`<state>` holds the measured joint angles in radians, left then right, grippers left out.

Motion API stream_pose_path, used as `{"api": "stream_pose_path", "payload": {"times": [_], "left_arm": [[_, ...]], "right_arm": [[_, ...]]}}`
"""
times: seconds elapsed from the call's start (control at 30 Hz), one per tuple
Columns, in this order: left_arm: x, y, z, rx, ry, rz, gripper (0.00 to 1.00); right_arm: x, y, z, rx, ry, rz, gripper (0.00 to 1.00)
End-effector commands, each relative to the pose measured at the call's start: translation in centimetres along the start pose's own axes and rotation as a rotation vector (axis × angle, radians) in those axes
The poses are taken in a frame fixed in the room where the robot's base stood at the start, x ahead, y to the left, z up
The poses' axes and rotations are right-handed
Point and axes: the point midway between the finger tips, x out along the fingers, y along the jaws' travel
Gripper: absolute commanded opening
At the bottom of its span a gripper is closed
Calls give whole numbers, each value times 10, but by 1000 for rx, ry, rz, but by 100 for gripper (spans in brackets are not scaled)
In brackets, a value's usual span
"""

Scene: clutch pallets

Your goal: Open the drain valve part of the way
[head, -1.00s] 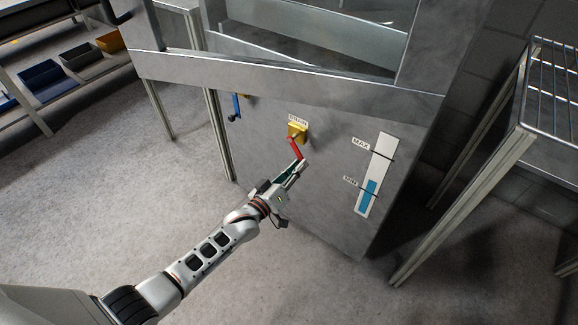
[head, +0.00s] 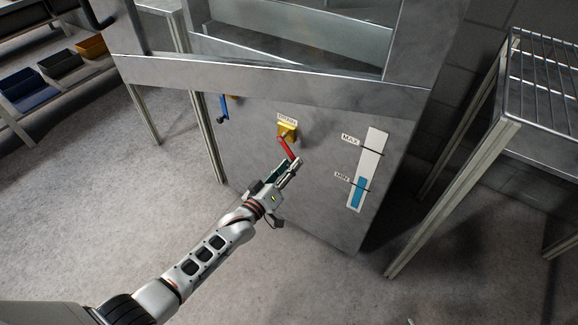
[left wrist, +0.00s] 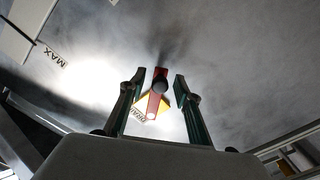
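The drain valve (head: 287,132) is a yellow body under a DRAIN label on the grey tank front. Its red lever (head: 287,149) hangs down and slightly right in the head view. My left gripper (head: 290,169) is at the lever's lower end. In the left wrist view, the left gripper (left wrist: 159,86) is open, its two fingers on either side of the red lever (left wrist: 158,102), with a visible gap to each finger. The lever's dark round end (left wrist: 160,85) faces the camera. The yellow body (left wrist: 150,106) is partly hidden behind the lever. My right gripper is not in view.
A level gauge (head: 371,155) with MAX and MIN marks is right of the valve; its blue column (head: 358,193) tops out near MIN. A blue-handled valve (head: 223,106) is at the left. A wire-topped rack (head: 500,130) stands right. Floor in front is clear.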

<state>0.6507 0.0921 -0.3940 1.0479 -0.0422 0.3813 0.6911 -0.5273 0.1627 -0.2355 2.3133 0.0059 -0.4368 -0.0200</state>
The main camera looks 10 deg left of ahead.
Motion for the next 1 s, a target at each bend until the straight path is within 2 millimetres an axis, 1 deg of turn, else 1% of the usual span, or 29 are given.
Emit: {"api": "stream_pose_path", "payload": {"times": [0.17, 0.27, 0.33, 0.47, 0.6, 0.8, 0.9, 1.0], "left_arm": [[0, 0, -1, 1, 1, 1, 33], [-5, 0, -1, 1, 1, 0, 33], [-12, -1, 0, 1, 0, 0, 33], [-32, -1, 0, 1, 0, 0, 33], [-62, -1, 1, 1, -1, -1, 33], [-98, 0, 0, 0, -1, 0, 33], [-110, 0, 0, 0, 0, 0, 33], [-117, 0, 0, 1, 0, 0, 33]], "right_arm": [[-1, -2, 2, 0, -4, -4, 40], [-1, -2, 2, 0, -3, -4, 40], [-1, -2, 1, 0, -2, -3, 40], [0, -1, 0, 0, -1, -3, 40], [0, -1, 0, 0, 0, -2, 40], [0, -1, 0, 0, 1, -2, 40], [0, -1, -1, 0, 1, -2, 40], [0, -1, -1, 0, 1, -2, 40]]}}
